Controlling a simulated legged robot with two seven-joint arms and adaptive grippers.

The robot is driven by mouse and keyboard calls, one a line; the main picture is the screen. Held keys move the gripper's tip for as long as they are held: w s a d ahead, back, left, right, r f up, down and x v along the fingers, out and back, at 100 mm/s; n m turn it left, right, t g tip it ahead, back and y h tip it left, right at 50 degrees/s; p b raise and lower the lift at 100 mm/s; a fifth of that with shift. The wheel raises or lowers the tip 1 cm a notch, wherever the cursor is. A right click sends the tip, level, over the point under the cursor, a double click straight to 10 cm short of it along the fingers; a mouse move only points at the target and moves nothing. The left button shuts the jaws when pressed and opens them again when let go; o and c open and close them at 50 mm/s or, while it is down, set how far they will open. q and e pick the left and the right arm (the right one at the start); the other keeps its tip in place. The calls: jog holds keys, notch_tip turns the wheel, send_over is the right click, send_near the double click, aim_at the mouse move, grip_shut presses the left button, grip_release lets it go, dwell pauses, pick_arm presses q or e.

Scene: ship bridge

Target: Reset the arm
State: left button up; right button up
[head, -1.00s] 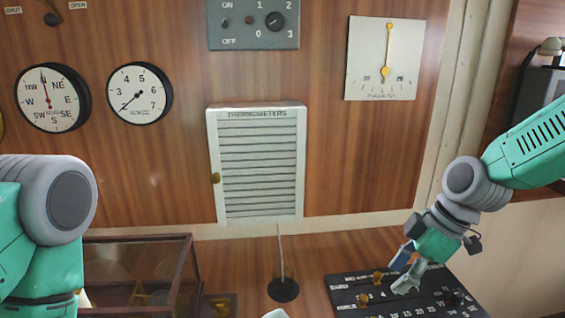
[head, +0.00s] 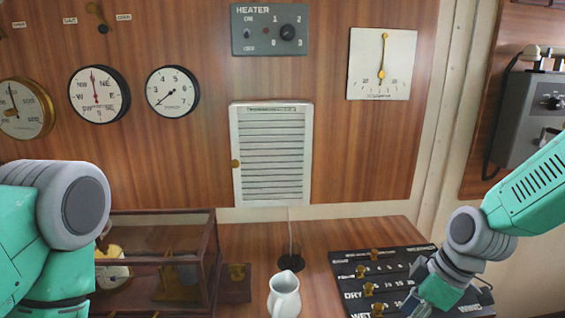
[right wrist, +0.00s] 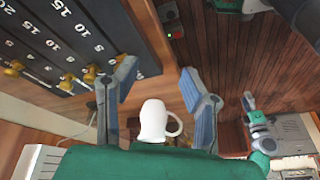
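My right arm comes in from the right in the head view, with its gripper (head: 424,303) low over the black slider panel (head: 375,268), its fingers mostly cut off. In the right wrist view the gripper (right wrist: 158,70) is open, two blue-grey fingers apart with nothing held between them. A white jug (right wrist: 153,120) shows in the gap behind them; it stands upright on the wooden counter in the head view (head: 284,294). My left arm fills the left edge of the head view, its gripper out of sight there. A teal and grey part, probably my left gripper (right wrist: 262,135), shows small in the right wrist view; its fingers are unclear.
A glass case with a wooden frame (head: 211,235) stands on the counter at left. A thin rod on a round black base (head: 291,262) stands behind the jug. The wall carries a white louvred thermometer box (head: 272,155), dials and a heater panel (head: 269,30). A grey device (head: 530,115) hangs at right.

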jog(key=s+d+f+m+h+b, duration=0.1)
jog(key=s+f+m, duration=0.4)
jog(key=s+f, duration=0.8)
jog(key=s+d+f+m+h+b, duration=0.2)
jog(key=s+f+m+b, duration=0.3)
jog(key=s+f, duration=0.8)
jog(key=shift+d+f+m+g+h, duration=0.3)
jog(key=shift+d+m, duration=0.5)
jog(key=shift+d, duration=0.1)
